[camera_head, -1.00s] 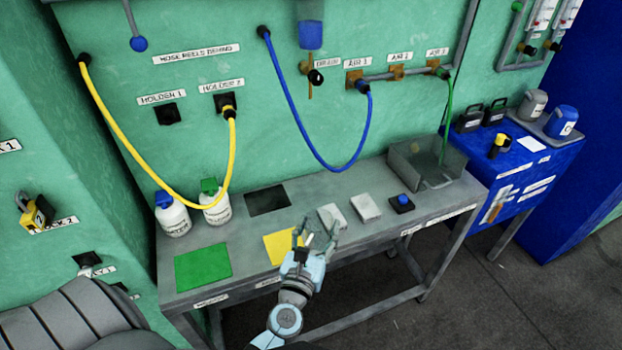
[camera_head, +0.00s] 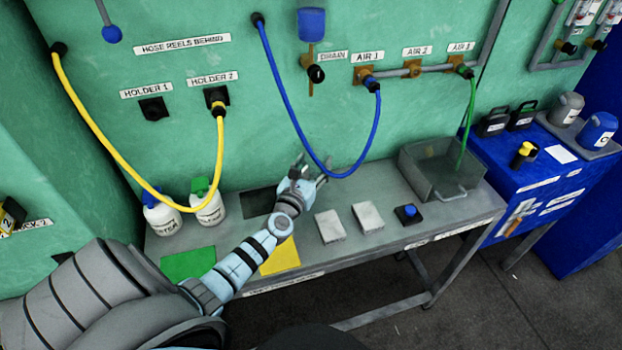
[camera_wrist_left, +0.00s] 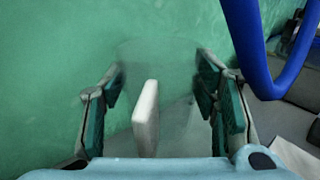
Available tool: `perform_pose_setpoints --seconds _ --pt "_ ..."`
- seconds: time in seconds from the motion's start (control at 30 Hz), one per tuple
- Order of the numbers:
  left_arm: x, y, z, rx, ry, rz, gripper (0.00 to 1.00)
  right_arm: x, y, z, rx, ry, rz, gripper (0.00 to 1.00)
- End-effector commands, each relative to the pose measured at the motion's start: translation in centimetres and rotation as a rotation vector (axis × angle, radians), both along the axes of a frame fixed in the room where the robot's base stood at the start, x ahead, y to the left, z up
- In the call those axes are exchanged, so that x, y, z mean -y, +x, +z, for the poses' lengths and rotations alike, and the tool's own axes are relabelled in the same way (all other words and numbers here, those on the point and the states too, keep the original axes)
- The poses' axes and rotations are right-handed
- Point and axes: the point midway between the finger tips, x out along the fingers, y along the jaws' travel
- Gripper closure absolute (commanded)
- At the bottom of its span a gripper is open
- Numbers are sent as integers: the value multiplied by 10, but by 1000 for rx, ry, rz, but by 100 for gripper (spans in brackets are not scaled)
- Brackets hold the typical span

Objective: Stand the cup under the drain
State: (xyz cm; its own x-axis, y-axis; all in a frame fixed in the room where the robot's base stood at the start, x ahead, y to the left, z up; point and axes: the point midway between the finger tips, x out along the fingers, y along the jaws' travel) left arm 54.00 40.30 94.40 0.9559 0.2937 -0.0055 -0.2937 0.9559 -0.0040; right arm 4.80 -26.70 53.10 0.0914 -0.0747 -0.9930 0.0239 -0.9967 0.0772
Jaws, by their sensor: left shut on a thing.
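My left gripper (camera_head: 312,172) is near the back wall, above the bench and beside the dark square. In the left wrist view its fingers (camera_wrist_left: 160,105) are shut on a clear, see-through cup (camera_wrist_left: 158,55), with an upright white piece (camera_wrist_left: 146,118) in front of it; I cannot tell whether that piece is part of the cup. The cup is hard to make out in the head view. The drain (camera_head: 311,84), a thin brown pipe with a black valve knob, hangs below a blue vessel (camera_head: 311,25), higher than the gripper. My right gripper is not in view.
A blue hose (camera_head: 283,95) loops down right beside the gripper. A dark square (camera_head: 257,202), green mat (camera_head: 187,264), yellow mat (camera_head: 280,258) and two pale blocks (camera_head: 330,226) are on the bench. Two white bottles (camera_head: 207,207) stand left; a grey bin (camera_head: 415,172) stands right.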

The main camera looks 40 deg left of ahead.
Motion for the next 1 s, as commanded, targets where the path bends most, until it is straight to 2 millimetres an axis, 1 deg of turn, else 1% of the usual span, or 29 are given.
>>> perform_pose_setpoints --seconds 0.03,0.1,0.2,0.37,0.5,0.53,0.6,0.8,0.9,0.93,1.0 --pt "-8 6 -4 1 2 -1 70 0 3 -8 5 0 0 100" --pt "-19 14 -3 1 3 0 70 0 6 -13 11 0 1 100" --pt "-17 13 -24 -1 0 -2 70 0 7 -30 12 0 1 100" --pt "-16 13 -40 -1 0 -3 70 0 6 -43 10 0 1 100" --pt "-16 14 -70 -1 0 -4 70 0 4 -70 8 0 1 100" --pt "-16 14 -74 0 0 -4 70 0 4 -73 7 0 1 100" --pt "-19 16 -75 0 0 -4 70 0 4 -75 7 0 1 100" --pt "-19 16 -71 -1 -1 -5 70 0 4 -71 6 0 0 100" --pt "-19 16 -75 -1 -1 -5 70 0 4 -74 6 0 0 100" --pt "-19 16 -75 -1 0 -5 44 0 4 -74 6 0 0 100" --pt "-19 16 -74 -1 0 -5 33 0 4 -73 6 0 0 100"
